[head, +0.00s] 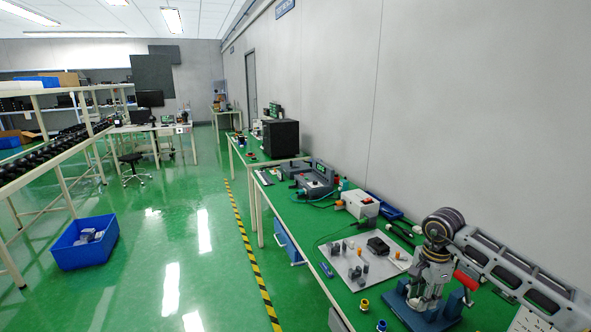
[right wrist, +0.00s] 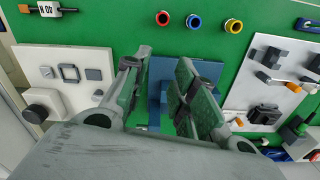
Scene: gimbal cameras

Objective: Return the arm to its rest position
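My right arm (head: 500,265) comes in from the right over the green workbench. Its gripper (head: 425,288) points down above a blue fixture (head: 405,310) with a red handle (head: 466,280). In the right wrist view the two fingers of my right gripper (right wrist: 166,78) stand apart. Part of the blue fixture (right wrist: 208,70) shows between and behind them, and no held object is visible in the gap. Whether the fingers touch the fixture cannot be told. My left gripper is not in view.
A white board with grey parts (head: 350,268) lies left of the gripper. Yellow (head: 364,304) and blue (head: 382,325) rings stand near the bench edge. A white box device (head: 361,205) is farther back. The wall runs close behind the bench; the floor aisle (head: 185,240) is open.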

